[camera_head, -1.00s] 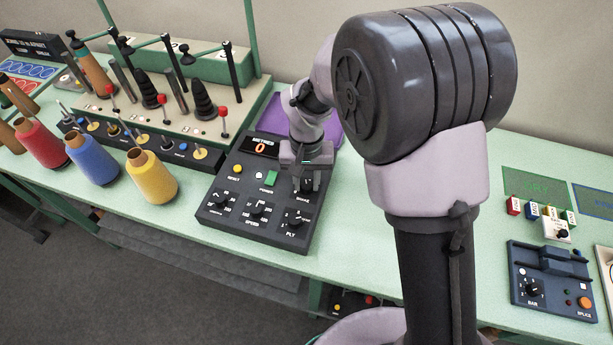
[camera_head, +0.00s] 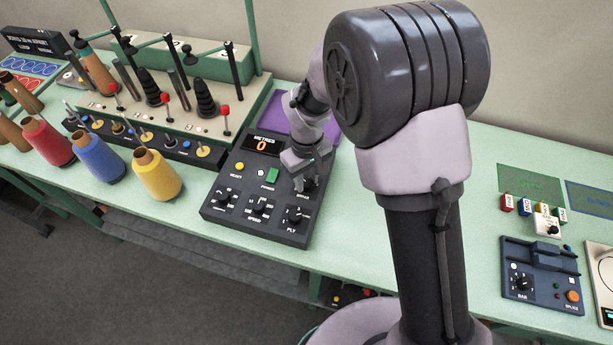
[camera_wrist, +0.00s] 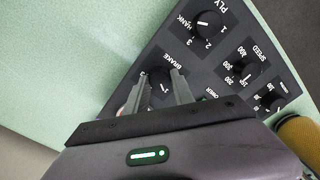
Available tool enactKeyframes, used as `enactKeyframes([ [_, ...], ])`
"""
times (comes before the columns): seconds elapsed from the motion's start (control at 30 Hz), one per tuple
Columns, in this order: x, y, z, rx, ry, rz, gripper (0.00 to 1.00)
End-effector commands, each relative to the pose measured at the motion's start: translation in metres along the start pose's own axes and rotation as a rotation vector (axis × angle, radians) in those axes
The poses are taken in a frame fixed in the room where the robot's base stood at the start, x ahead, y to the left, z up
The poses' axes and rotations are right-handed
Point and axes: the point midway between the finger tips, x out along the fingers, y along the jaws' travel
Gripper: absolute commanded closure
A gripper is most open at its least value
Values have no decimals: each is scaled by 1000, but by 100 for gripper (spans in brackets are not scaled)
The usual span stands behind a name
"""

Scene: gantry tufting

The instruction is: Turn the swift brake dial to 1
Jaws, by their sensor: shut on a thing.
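The dark control panel (camera_head: 272,232) lies on the green bench, with a METRES display (camera_head: 262,146) reading 0. My gripper (camera_head: 306,185) points down over the panel's right side, at the brake dial, which it largely hides there. In the wrist view the black brake dial (camera_wrist: 160,89) sits by its BRAKE label, between the two grey fingers of my gripper (camera_wrist: 161,80). The fingers are shut on the dial. I cannot clearly read where its pointer stands.
The ply dial (camera_wrist: 208,25) and speed dial (camera_wrist: 242,70) are close by on the panel. A yellow button (camera_head: 239,166) and green button (camera_head: 270,175) are near. A yellow cone (camera_head: 157,176) stands left. The bench right of the panel holds a splice box (camera_head: 541,290).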

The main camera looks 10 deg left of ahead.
Motion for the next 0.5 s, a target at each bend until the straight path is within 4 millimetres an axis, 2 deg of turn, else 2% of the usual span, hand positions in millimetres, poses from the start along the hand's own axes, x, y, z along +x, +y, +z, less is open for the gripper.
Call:
enactKeyframes([
  [0.47, 0, 0, 0, -14, 0, 0, 100],
  [0.5, 0, 0, 0, -14, 0, 0, 68],
])
